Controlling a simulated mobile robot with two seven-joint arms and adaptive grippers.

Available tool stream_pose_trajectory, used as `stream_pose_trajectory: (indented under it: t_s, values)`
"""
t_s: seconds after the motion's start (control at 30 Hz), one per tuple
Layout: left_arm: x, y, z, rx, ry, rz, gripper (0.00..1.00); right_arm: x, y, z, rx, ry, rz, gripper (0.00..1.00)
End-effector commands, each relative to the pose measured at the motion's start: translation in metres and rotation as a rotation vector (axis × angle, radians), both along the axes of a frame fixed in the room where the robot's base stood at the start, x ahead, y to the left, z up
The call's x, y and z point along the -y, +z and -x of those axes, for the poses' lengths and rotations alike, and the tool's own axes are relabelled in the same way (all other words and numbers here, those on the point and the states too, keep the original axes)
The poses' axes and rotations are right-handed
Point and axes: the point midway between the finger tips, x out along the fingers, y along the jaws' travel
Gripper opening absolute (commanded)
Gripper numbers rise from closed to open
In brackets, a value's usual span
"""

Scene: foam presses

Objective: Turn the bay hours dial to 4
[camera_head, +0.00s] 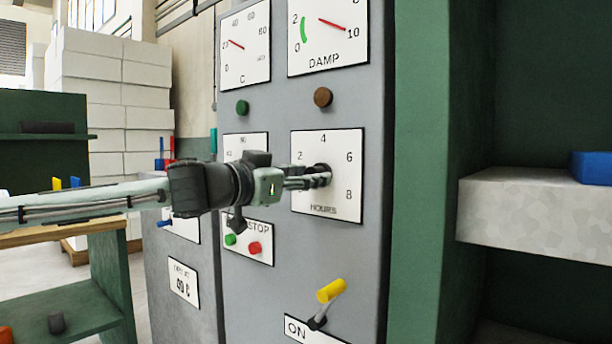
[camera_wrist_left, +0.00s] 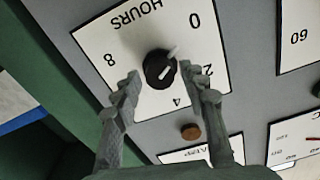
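The hours dial is a black round knob (camera_wrist_left: 158,70) with a white pointer, on a white plate (camera_head: 340,200) marked 0, 2, 4, 6, 8 and HOURS. In the left wrist view the pointer points between 0 and 2. My left gripper (camera_head: 318,180) reaches in from the left in front of the plate and hides part of the knob and the 0. In the left wrist view its two fingers (camera_wrist_left: 160,78) are apart, one on each side of the knob, with gaps visible. I cannot tell how near the tips are to the panel. My right gripper is not in view.
The grey panel also carries a damp gauge (camera_head: 328,35), a brown button (camera_head: 323,97), a green button (camera_head: 243,107), a start/stop plate (camera_head: 262,257) and a yellow-handled lever (camera_head: 331,290). A shelf with a blue block (camera_head: 592,167) stands at the right.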

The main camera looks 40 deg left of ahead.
Motion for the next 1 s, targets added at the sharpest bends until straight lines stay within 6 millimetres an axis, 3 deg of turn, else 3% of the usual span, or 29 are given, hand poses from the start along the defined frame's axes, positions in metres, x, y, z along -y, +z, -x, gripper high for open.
stream_pose_trajectory:
  t_s: [0.03, 0.3, 0.67, 1.0]
  values:
    - [0.0, 0.0, 0.0, 0.0, 0.0, 0.0, 0.32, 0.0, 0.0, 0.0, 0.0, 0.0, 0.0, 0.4]
    - [0.0, 0.0, 0.0, 0.0, 0.0, 0.0, 0.01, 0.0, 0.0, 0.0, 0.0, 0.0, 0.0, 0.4]
    - [0.0, 0.0, 0.0, 0.005, -0.001, -0.069, 0.01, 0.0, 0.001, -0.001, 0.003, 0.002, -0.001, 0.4]
    - [0.001, 0.001, 0.0, 0.025, -0.001, -0.325, 0.01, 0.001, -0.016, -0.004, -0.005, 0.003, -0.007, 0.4]
